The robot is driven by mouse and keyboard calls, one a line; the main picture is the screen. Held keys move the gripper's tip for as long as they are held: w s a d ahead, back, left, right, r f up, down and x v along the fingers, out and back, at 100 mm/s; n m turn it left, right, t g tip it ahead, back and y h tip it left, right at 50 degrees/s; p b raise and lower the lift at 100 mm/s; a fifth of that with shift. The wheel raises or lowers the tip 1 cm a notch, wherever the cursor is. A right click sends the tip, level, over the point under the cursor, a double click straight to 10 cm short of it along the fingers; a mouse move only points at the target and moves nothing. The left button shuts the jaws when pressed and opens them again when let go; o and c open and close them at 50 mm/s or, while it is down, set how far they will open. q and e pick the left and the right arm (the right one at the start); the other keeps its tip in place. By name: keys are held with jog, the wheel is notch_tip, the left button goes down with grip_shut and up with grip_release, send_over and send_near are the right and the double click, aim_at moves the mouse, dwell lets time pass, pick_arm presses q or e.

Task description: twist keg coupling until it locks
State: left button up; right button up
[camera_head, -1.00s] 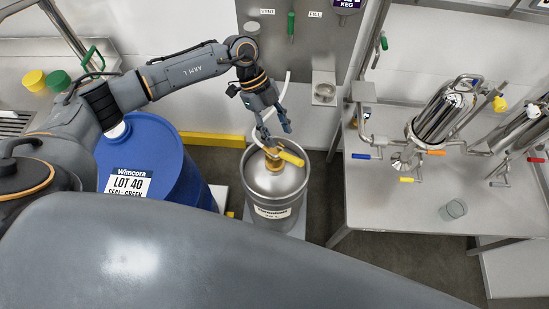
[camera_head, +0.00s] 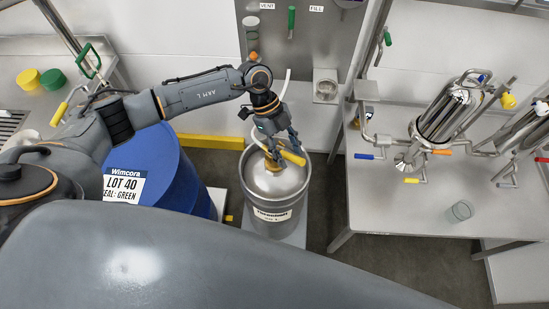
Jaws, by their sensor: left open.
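The steel keg (camera_head: 275,198) stands upright in the middle of the head view. The brass keg coupling (camera_head: 272,165) sits on the keg's top, with a yellow handle (camera_head: 293,157) pointing to the right and slightly down. A pale hose (camera_head: 285,88) runs down behind the gripper towards the coupling. My left gripper (camera_head: 282,150) points down just above the coupling with its fingers open around or beside the handle. I cannot tell whether they touch it. The gripper partly hides the coupling. My right gripper is not in view.
A blue drum (camera_head: 165,175) labelled LOT 40 stands left of the keg. A wall panel (camera_head: 300,55) with VENT and FILL labels rises behind the keg.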

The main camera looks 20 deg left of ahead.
pick_arm(q)
grip_shut()
jog(key=shift+s+a+m+g, duration=0.15)
jog(key=shift+s+m+g, duration=0.15)
jog(key=shift+m, duration=0.5)
jog(key=shift+s+a+m+g+y, duration=0.2)
jog(key=shift+m+g+y, duration=0.2)
jog(key=shift+m, duration=0.3)
jog(key=shift+s+a+f+m+g+y+b, duration=0.1)
jog(key=shift+s+a+m+g+y+b, duration=0.2)
jog(key=shift+m, duration=0.5)
jog(key=shift+s+a+m+y+b, duration=0.2)
jog(key=shift+m+y+b, duration=0.1)
jog(key=shift+m, duration=0.5)
